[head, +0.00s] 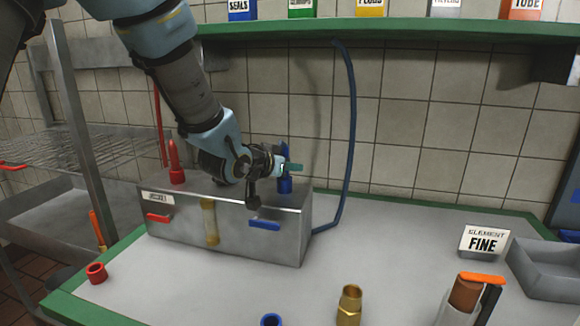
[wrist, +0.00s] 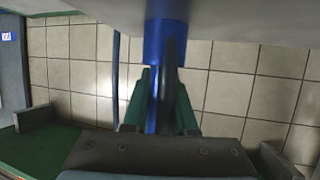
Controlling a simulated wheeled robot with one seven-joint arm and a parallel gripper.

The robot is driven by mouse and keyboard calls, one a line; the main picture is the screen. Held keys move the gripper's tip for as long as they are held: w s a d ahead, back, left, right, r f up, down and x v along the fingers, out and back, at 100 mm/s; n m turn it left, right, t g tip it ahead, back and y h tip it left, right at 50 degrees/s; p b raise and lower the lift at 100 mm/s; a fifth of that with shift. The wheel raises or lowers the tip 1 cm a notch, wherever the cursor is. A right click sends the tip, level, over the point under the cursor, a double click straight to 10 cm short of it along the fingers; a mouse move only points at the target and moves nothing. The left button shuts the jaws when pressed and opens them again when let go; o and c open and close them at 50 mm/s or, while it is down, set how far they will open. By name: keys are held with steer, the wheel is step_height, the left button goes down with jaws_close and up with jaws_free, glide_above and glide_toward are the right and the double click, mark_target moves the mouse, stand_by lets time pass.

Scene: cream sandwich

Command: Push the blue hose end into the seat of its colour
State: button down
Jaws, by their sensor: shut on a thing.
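The blue seat (head: 285,186) is a short collar on top of the steel box (head: 285,233), near its right end. My gripper (head: 291,167) is just above this seat, shut on the dark blue hose end (head: 284,149). In the wrist view the green fingers of my gripper (wrist: 160,108) close on both sides of the hose end (wrist: 168,75). It is in line with the blue seat (wrist: 165,40) and meets or overlaps it there. I cannot tell how deep it sits. At the box's left end a red hose end (head: 173,154) stands in a red seat (head: 177,176).
A blue hose (head: 350,130) hangs from the green shelf (head: 400,29) down behind the box. Red (head: 158,217) and blue (head: 265,225) levers are on the box front. A red ring (head: 96,272), brass fitting (head: 349,305) and grey tray (head: 545,268) stand on the bench.

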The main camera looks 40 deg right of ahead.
steer(key=shift+f+b, duration=0.6)
steer(key=shift+f, duration=0.05)
steer(key=c, duration=0.6)
jaws_free()
steer(key=b+v, duration=0.2)
steer(key=v, duration=0.8)
steer(key=shift+a+r, duration=0.25)
steer(key=shift+a, duration=0.1)
